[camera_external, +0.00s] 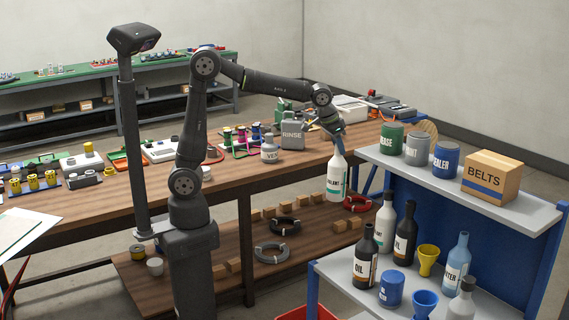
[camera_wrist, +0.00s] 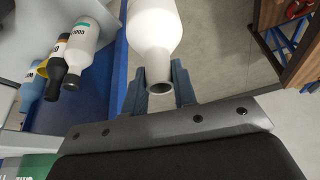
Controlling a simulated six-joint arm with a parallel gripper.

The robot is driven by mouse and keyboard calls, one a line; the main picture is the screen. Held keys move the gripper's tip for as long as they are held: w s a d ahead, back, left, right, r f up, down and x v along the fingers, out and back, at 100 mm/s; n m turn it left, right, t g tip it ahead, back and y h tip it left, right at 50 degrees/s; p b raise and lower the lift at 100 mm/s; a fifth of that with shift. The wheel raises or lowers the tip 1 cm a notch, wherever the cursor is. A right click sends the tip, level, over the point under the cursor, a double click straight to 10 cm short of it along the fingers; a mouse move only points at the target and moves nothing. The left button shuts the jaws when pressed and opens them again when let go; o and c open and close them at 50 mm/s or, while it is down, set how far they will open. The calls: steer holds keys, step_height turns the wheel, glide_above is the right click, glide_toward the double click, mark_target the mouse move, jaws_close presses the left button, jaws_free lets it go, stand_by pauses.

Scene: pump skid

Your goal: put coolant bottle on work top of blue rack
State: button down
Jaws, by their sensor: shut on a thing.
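The coolant bottle (camera_external: 337,177), white with a green-marked label partly reading "LANT", hangs upright in my gripper (camera_external: 338,135). In the wrist view, my gripper (camera_wrist: 164,82) has its two blue-grey fingers on either side of the neck of the bottle (camera_wrist: 155,30). The bottle is in the air, left of the blue rack (camera_external: 548,262), in front of the wooden bench. The rack has a grey upper shelf (camera_external: 515,213) and a lower grey top (camera_external: 330,270). The rack's far parts are partly hidden.
The upper shelf holds several cans, including the sealer can (camera_external: 446,158), and a belts box (camera_external: 491,176). The lower top holds oil bottles (camera_external: 366,257), a similar white bottle (camera_external: 385,225), a water bottle (camera_external: 456,265) and funnels (camera_external: 427,260). Its front-left corner is bare. The wooden bench (camera_external: 230,185) is crowded.

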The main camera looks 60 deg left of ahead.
steer(key=s+d+m+h, duration=0.1)
steer(key=s+d+m, duration=0.2)
steer(key=s+d, duration=1)
steer(key=s+d+m+h, duration=0.1)
steer(key=s+d+m, duration=0.2)
steer(key=s+d, duration=1)
steer(key=w+a+f, duration=0.2)
steer(key=w+f, duration=0.7)
steer(key=f, duration=0.1)
steer(key=shift+a+f+g, duration=0.4)
steer(key=shift+f, duration=0.15)
steer(key=c, duration=1.2)
jaws_free()
steer(key=shift+o, duration=0.2)
